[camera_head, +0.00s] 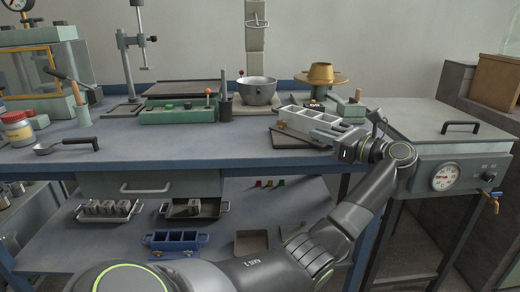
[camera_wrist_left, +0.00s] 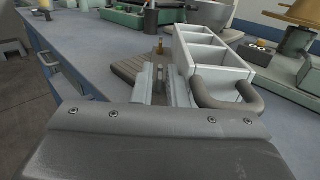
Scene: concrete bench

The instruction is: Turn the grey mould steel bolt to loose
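The grey mould (camera_head: 312,122), a long open box with compartments, sits on the blue bench, right of the middle. In the left wrist view it (camera_wrist_left: 212,55) shows at the upper right, with a grey curved handle at its near end. My left gripper (camera_head: 338,138) is at the mould's near right end. In the wrist view its two fingers (camera_wrist_left: 162,82) are a little apart, beside the mould's left side. A small grey upright piece, perhaps the steel bolt, shows between them; whether they grip it is unclear. My right gripper is not in view.
A dark flat plate (camera_head: 290,139) lies by the mould. A grey lidded unit with a gauge (camera_head: 444,178) stands at right. The bench's front left is mostly clear, apart from a ladle (camera_head: 65,145).

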